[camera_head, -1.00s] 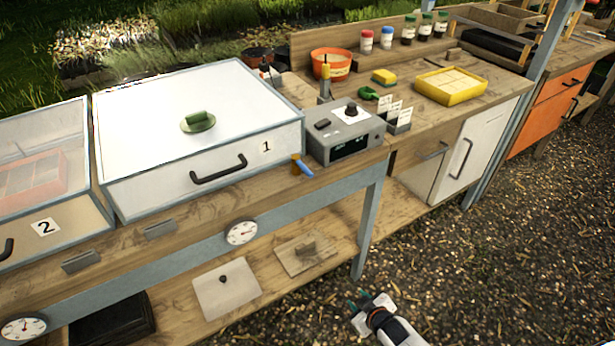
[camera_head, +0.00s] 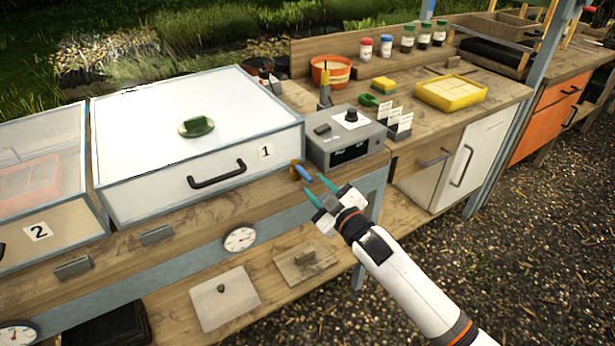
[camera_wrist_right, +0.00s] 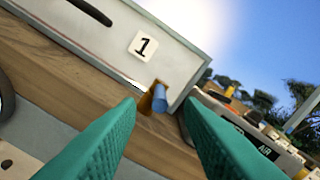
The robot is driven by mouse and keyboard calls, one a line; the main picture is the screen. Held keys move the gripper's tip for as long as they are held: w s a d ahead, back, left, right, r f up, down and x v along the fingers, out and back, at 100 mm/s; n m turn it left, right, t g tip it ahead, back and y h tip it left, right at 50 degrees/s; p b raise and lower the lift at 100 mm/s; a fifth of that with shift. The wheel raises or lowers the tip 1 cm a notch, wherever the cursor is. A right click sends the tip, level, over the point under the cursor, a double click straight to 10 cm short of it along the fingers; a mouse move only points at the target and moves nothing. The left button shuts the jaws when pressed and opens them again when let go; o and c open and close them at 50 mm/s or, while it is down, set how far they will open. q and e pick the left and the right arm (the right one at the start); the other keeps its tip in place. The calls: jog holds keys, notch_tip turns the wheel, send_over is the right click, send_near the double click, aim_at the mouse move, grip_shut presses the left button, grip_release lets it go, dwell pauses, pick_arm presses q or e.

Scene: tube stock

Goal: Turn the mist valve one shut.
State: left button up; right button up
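The mist valve for box one is a small brass fitting with a blue lever (camera_head: 302,173). It sits on the wooden bench edge at the lower right corner of the white box marked 1 (camera_head: 200,125). The blue lever also shows in the right wrist view (camera_wrist_right: 158,98), end-on between and beyond the fingers. My right gripper (camera_head: 319,189) is just in front of the valve, its teal fingers spread and empty. It also shows in the right wrist view (camera_wrist_right: 160,130), with a gap to the valve. My left gripper is not in view.
A grey control box (camera_head: 345,140) with a black knob stands just right of the valve. A round gauge (camera_head: 240,238) is on the frame below. Box 2 (camera_head: 45,190) is at the left. Two flat lids lie on the lower shelf.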

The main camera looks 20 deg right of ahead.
aim_at(308, 175)
jog(key=x, duration=0.5)
jog(key=shift+w, duration=0.1)
grip_shut()
